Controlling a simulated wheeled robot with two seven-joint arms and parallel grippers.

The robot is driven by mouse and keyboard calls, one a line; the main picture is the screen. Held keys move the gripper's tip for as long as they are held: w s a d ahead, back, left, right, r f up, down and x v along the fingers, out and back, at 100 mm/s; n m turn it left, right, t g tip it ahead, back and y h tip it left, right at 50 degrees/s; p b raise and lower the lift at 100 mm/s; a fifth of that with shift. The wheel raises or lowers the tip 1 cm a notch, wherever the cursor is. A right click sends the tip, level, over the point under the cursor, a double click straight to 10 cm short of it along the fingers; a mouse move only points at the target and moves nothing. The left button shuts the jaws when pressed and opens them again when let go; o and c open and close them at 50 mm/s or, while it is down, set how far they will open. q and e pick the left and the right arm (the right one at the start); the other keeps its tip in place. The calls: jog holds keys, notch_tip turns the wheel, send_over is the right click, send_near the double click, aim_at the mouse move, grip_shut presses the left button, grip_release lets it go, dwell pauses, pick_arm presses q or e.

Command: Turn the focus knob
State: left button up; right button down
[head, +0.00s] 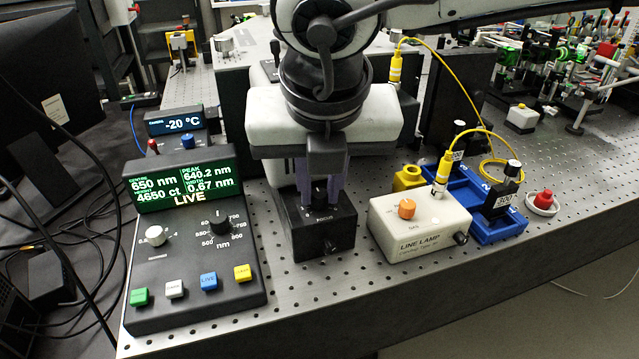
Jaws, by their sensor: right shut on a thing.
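The focus unit is a small black box (310,238) labelled FOCUS, standing on the perforated bench in the middle of the head view. Its dark focus knob (320,192) is on top, partly hidden by my gripper. My right gripper (320,190) points straight down from above, with its purple-grey fingers on either side of the knob and shut on it. The knob's exact angle is hard to make out. The control console's display (184,186) reads centre 650 nm, peak 640.2 nm, height 4650 ct, width 0.67 nm, LIVE. My left gripper is not in view.
The control console (180,305) with knobs and coloured buttons stands left of the focus box. The line lamp (420,225) with an orange knob stands close on its right. A blue tray (500,232), yellow fibre and red button (543,199) lie farther right. The bench front is clear.

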jog(key=shift+d+f+n+y+b, duration=0.1)
jog(key=shift+f+n+y+b, duration=0.1)
jog(key=shift+n+b, duration=0.4)
jog(key=shift+f+n+y+b, duration=0.1)
jog(key=shift+n+y+b, duration=0.1)
jog(key=shift+n+b, duration=0.35)
jog(key=shift+r+n+b, duration=0.1)
jog(key=shift+n+b, duration=0.15)
jog(key=shift+b, duration=0.25)
jog(key=n+g+y+b, duration=0.1)
jog(key=n, duration=0.1)
jog(key=shift+d+n, duration=0.1)
jog(key=shift+n, duration=0.3)
jog(key=shift+w+r+n+y+b, duration=0.1)
jog(key=shift+r+n+y+b, duration=0.2)
jog(key=shift+n, duration=0.6)
jog(key=n, duration=0.1)
jog(key=n+g+y, duration=0.1)
jog(key=n, duration=0.1)
jog(key=shift+w+d+n, duration=0.1)
jog(key=shift+d+n, duration=0.05)
jog(key=shift+n, duration=0.15)
jog(key=shift+p, duration=0.3)
jog(key=shift+n+g, duration=0.3)
jog(key=shift+n, duration=0.1)
jog(key=c, duration=1.7)
grip_release()
